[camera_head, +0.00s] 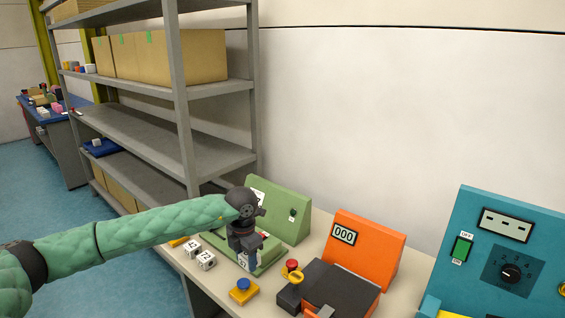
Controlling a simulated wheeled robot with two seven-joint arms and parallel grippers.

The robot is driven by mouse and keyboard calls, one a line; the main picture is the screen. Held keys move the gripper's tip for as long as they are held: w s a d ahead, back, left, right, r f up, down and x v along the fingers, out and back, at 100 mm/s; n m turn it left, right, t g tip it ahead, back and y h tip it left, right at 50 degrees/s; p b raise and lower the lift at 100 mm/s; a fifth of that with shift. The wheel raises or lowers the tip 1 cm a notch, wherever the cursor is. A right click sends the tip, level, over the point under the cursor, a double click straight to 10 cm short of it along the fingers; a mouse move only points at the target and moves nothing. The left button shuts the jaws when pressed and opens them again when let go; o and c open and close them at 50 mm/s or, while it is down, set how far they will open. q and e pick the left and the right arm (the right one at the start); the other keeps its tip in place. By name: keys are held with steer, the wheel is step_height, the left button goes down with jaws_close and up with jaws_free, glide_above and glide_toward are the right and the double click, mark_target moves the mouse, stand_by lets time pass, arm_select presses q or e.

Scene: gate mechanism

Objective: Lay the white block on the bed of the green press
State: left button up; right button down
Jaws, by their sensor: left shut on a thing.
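The green press (278,208) stands on the table with its sloped panel at the back. Its flat green bed (270,257) lies in front of that panel. My left gripper (246,250) points down over the bed and is shut on a white block (243,261) with dark markings. The gripper hides much of the block, and I cannot tell whether the block touches the bed. Two more white marked blocks (206,260) stand on the table left of the press. My right gripper is not in view.
A blue button on a yellow base (243,291) stands in front of the press. A red button (291,266) and an orange device with a dark plate (362,250) are to the right. A teal panel (500,250) is farther right. Grey shelving (150,135) stands behind at left.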

arm_select(q)
steer(key=m, duration=0.5)
steer(key=shift+m, duration=0.3)
steer(key=m, duration=0.5)
steer(key=shift+s+d+r+m, duration=0.15)
steer(key=shift+s+m, duration=0.1)
steer(key=shift+m, duration=0.05)
steer(key=m, duration=0.4)
steer(key=s+m, duration=0.1)
steer(key=m, duration=0.1)
steer(key=shift+d+r, duration=0.25)
steer(key=shift+r, duration=0.05)
steer(key=s+a+r+m, duration=0.1)
steer(key=s+a+m, duration=0.4)
steer(key=a+m, duration=0.3)
steer(key=shift+s+m, duration=0.35)
steer(key=shift+m, duration=0.75)
